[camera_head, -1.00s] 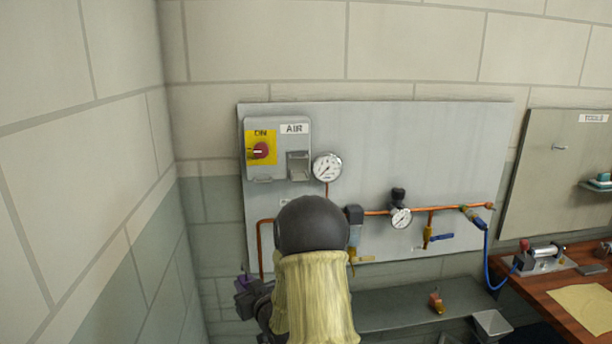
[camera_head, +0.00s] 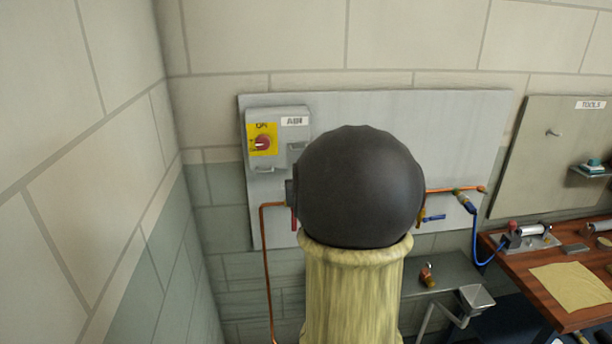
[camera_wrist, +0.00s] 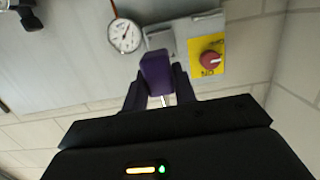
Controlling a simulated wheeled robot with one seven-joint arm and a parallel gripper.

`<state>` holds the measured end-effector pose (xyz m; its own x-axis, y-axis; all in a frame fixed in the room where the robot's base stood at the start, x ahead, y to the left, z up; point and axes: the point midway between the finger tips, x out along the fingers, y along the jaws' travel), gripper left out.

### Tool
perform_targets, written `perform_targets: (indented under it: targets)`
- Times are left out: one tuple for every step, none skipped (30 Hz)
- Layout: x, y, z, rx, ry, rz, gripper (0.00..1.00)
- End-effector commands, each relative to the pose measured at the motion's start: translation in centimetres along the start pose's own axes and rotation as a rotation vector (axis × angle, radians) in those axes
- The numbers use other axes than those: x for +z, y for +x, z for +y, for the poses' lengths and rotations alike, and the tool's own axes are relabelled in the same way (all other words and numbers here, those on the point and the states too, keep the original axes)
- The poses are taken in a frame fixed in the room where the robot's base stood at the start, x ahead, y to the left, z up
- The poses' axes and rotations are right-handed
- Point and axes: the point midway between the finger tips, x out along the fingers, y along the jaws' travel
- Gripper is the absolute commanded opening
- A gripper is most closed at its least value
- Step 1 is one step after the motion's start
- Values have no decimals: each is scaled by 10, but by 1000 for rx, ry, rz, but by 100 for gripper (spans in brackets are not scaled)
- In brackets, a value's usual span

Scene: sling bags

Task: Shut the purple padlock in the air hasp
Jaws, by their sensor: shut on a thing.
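The purple padlock (camera_wrist: 156,72) is between the two fingers of my gripper (camera_wrist: 159,88) in the wrist view, which is upside down. The grey air box (camera_head: 275,121) is on the wall panel, with a red knob (camera_head: 263,143) on a yellow plate. A small grey loop (camera_head: 264,169), perhaps the hasp, is under the box. The padlock appears apart from the box. My arm hides my gripper and the padlock in the head view.
A round gauge (camera_wrist: 125,35) is beside the box in the wrist view. Copper pipe (camera_head: 265,250) and a blue-handled valve (camera_head: 433,217) are on the panel. A grey shelf (camera_head: 450,270) is below. A wooden bench (camera_head: 530,290) stands at right. The left wall is close.

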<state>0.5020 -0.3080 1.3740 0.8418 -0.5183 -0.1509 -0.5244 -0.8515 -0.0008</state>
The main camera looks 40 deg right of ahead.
Motion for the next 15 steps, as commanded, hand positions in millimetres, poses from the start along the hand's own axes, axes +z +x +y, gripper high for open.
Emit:
perform_targets:
  targets:
    - [0,0,0,-1,0,1,3]
    - [0,0,0,-1,-1,2,3]
    - [0,0,0,-1,-1,2,3]
    - [0,0,0,-1,-1,2,3]
    - [0,0,0,-1,-1,2,3]
    - [1,0,0,-1,-1,2,3]
    - [1,0,-1,-1,-1,2,3]
    - [1,0,-1,-2,-1,3,3]
    - [2,-1,-1,-2,-1,3,3]
    - [2,-1,-1,-2,0,4,3]
    - [0,2,-1,-2,0,3,3]
    - [0,5,-1,-2,0,2,3]
    - [0,7,0,-2,0,2,3]
    - [0,9,0,-2,0,3,3]
    - [-1,12,0,-2,0,3,3]
